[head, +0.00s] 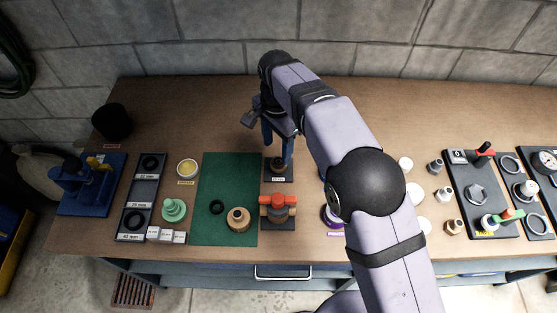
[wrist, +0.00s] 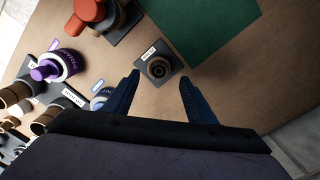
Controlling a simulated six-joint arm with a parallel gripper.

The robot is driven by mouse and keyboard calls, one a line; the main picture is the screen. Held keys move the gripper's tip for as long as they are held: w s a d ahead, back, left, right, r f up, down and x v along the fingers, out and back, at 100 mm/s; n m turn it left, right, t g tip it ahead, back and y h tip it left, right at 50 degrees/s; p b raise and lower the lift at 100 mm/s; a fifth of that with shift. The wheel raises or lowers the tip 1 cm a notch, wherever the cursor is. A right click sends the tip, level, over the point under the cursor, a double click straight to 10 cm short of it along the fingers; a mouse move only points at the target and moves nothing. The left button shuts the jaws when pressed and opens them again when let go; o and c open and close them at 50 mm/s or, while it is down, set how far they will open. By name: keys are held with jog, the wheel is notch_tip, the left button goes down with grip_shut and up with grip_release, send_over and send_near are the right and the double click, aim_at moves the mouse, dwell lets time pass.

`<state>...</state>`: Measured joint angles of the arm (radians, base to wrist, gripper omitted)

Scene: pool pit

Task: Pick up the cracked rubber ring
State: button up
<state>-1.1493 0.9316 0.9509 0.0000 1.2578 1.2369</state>
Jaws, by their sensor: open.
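My gripper (head: 278,154) is open and empty, its blue fingers pointing down over a small dark plate (head: 285,178) right of the green mat. In the wrist view, my gripper's fingertips (wrist: 159,79) lie to either side of a round dark part (wrist: 158,68) with a brownish centre, standing on that labelled plate. They appear above it and apart from it. A loose black ring (head: 217,206) lies on the green mat. More black rings lie in the grey tray (head: 139,208). No crack can be made out on any ring.
An orange-handled valve (head: 278,205) stands just in front of the plate. A tan fitting (head: 238,219) is on the green mat (head: 228,172). A blue vise (head: 84,180) and black cup (head: 112,122) are at left. The back middle of the bench is clear.

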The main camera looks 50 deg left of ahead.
aim_at(277, 162)
jog(key=shift+s+d+f+p, duration=0.1)
jog(key=shift+f+p, duration=1.1)
jog(key=shift+f, duration=1.35)
jog(key=shift+c, duration=0.6)
jog(key=c, duration=1)
